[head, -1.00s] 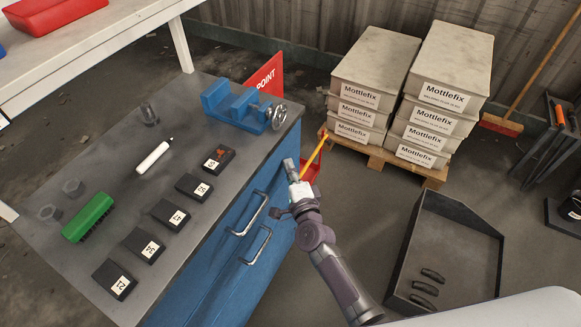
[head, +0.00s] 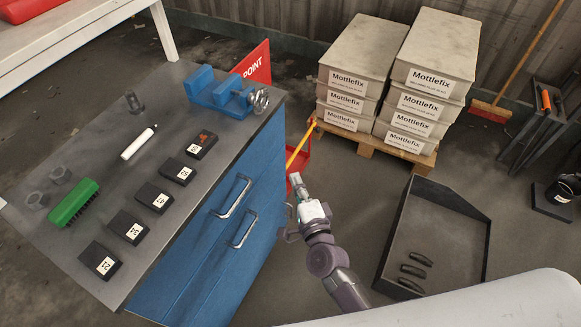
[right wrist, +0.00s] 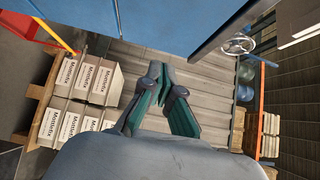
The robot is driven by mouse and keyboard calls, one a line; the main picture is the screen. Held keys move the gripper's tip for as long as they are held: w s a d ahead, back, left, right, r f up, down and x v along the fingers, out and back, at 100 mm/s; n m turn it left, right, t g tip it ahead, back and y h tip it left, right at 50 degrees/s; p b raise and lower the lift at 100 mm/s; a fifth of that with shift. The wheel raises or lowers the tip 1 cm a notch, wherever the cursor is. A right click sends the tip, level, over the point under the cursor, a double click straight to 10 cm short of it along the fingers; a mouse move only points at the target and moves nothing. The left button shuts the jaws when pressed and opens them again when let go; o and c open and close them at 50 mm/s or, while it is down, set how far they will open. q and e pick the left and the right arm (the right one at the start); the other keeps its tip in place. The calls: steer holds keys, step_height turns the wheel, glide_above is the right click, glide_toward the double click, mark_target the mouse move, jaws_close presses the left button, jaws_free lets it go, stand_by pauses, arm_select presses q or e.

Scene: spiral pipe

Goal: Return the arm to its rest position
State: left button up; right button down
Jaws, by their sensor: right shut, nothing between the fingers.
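My right gripper (head: 297,180) is shut and empty in the head view. It is in the air to the right of the blue workbench cabinet (head: 205,250), apart from it. In the right wrist view the gripper's two green-lined fingers (right wrist: 160,75) meet at the tips with nothing between them. My right arm reaches up from the lower right of the head view. My left gripper is not in view.
The bench top (head: 75,225) carries a blue vise (head: 220,92), a green brush (head: 74,202), a white marker (head: 139,142) and several numbered black blocks. A black tray (head: 435,230) with dark curved pieces lies on the floor at right. Boxes (head: 345,75) stand on a pallet (head: 375,147) behind.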

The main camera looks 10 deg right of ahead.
steer(key=shift+s+d, duration=0.1)
steer(key=shift+s, duration=0.75)
steer(key=s+d+f+n+g+p, duration=0.2)
steer(key=s+f+n+g, duration=0.5)
steer(key=f, duration=0.6)
steer(key=s+d+f+n+g+p, duration=0.2)
steer(key=s+f+n, duration=0.2)
steer(key=s+f, duration=0.7)
steer(key=s+d+f+n+g+h, duration=0.1)
steer(key=s+d+f+n+g, duration=0.1)
steer(key=s, duration=0.5)
steer(key=s+d+f+n+g+h+p, duration=0.1)
steer(key=s+d+f+n+g, duration=0.2)
steer(key=s+d+f, duration=0.2)
steer(key=s+d+f+n+g+p, duration=0.1)
steer(key=s+d+f+n+g, duration=0.1)
steer(key=s+f, duration=0.5)
steer(key=s+d, duration=0.1)
steer(key=s, duration=0.2)
steer(key=shift+s+d+n+g+h, duration=0.3)
steer(key=shift+s+g+h, duration=0.1)
